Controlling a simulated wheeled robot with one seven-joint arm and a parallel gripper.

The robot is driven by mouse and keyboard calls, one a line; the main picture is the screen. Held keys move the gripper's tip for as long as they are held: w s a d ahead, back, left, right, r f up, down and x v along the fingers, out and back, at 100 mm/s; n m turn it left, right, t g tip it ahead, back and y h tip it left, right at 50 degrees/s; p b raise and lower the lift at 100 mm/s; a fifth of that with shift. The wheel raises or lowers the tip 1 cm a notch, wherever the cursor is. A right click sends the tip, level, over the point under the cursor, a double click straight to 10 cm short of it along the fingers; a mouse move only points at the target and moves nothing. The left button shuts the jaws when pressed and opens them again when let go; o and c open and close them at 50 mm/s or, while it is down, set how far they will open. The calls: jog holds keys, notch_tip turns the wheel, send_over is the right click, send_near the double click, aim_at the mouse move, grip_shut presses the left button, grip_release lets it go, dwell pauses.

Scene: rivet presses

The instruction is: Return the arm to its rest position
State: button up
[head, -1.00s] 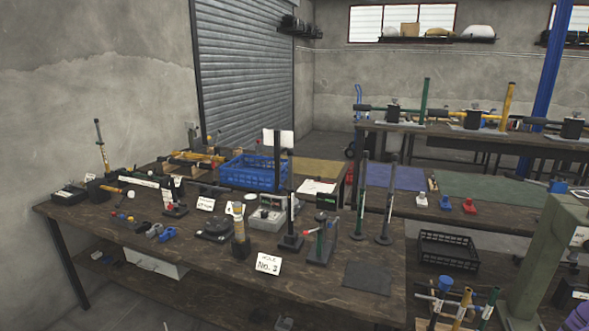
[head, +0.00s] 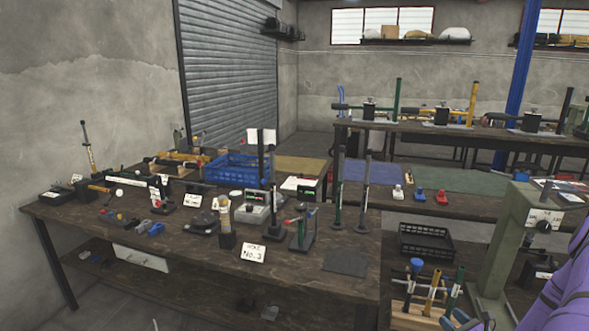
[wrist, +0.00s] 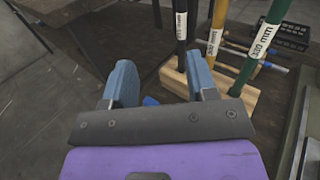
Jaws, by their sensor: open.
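My gripper (wrist: 162,84) shows in the wrist view with its two blue fingers spread wide apart. It is open, and no object is held between the fingers. Part of my purple arm (head: 572,285) shows at the right edge of the head view. Just beyond the fingers in the wrist view is a wooden rack (wrist: 235,92) with a black, a yellow and a green handle standing in it. The rack also shows at the bottom of the head view (head: 412,318). I cannot tell the exact gap between the fingers and the rack.
A green press column (head: 505,235) stands right of the rack. A black crate (head: 425,243) sits behind the rack. The dark workbench (head: 310,283) at left holds a blue basket (head: 236,168), tools and several small presses. Open floor (wrist: 30,110) shows at left in the wrist view.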

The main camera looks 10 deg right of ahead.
jog(key=w+a+r+n+g+y, duration=0.2)
jog(key=a+r+n+g+y, duration=0.15)
jog(key=a+r+n, duration=0.55)
jog(key=w+a+r+n+g+y, duration=0.25)
jog(key=a+r+n+g, duration=0.2)
jog(key=r, duration=0.85)
jog(key=w+a+r+n+g+y, duration=0.1)
jog(key=a+r+n+g+y, duration=0.45)
jog(key=r, duration=0.55)
jog(key=s+a+r+n+g+h, duration=0.4)
jog(key=s+a+r+n+h, duration=0.35)
jog(key=s+a+r, duration=0.4)
jog(key=s+a+r+n+t+h, duration=0.1)
jog(key=s+r+n+t+h, duration=0.1)
jog(key=s+r, duration=0.3)
jog(key=s+a+r+n+t+h, duration=0.2)
jog(key=s+r+n+t+h, duration=0.1)
jog(key=s, duration=0.5)
jog(key=shift+a+r+n+h, duration=0.3)
jog(key=shift+r+n+h, duration=0.3)
jog(key=shift+r+n, duration=0.55)
